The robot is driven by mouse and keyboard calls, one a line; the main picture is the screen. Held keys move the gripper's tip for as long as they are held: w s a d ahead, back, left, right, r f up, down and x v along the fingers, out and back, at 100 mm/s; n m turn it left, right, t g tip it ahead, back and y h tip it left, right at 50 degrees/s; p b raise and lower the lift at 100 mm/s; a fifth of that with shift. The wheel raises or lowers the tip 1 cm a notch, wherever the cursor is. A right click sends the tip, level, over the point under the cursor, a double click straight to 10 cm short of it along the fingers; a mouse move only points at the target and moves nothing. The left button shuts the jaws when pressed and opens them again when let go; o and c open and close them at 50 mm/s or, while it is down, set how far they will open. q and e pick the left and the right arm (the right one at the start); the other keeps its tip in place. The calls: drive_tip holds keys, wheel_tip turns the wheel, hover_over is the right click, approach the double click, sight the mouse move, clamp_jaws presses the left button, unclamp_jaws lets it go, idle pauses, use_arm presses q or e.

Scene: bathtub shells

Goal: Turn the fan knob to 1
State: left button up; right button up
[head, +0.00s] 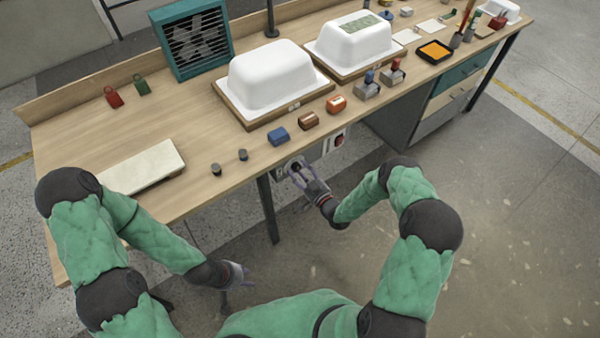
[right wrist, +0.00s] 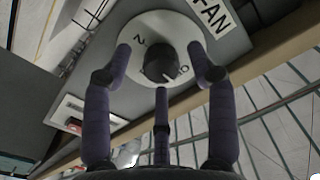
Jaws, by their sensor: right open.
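The fan knob (right wrist: 160,62) is a dark round knob on a pale dial disc (right wrist: 143,22) under a FAN label (right wrist: 212,14). A small light mark on the knob is at its lower right, near what looks like a 0; a 2 shows at upper left. My right gripper (right wrist: 159,52) is open, with fingertips on either side of the knob and a third finger below it. I cannot tell if they touch it. In the head view my right gripper (head: 297,172) is at the bench's front panel (head: 281,172). My left gripper (head: 242,275) hangs low, clear of the bench.
The teal fan (head: 195,42) stands at the back of the wooden bench (head: 75,128). A red switch (head: 339,141) is right of the knob panel. White tub shells (head: 268,73), small coloured blocks (head: 278,136) and a pale slab (head: 142,168) lie on top. A bench leg (head: 267,210) stands below.

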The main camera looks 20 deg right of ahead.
drive_tip(key=c, duration=1.1)
drive_tip(key=shift+c, duration=0.2)
drive_tip(key=shift+f+m, duration=0.1)
drive_tip(key=shift+m, duration=0.4)
drive_tip(key=m+b, duration=0.2)
drive_tip(key=m, duration=0.1)
drive_tip(key=shift+a+f, duration=0.1)
drive_tip(key=m+b, duration=0.1)
drive_tip(key=m, duration=0.3)
drive_tip(key=shift+s, duration=0.1)
drive_tip(key=m+b, duration=0.1)
drive_tip(key=m, duration=0.4)
drive_tip(key=shift+a, duration=0.1)
drive_tip(key=m+b, duration=0.1)
drive_tip(key=m, duration=0.3)
drive_tip(key=shift+m, duration=0.3)
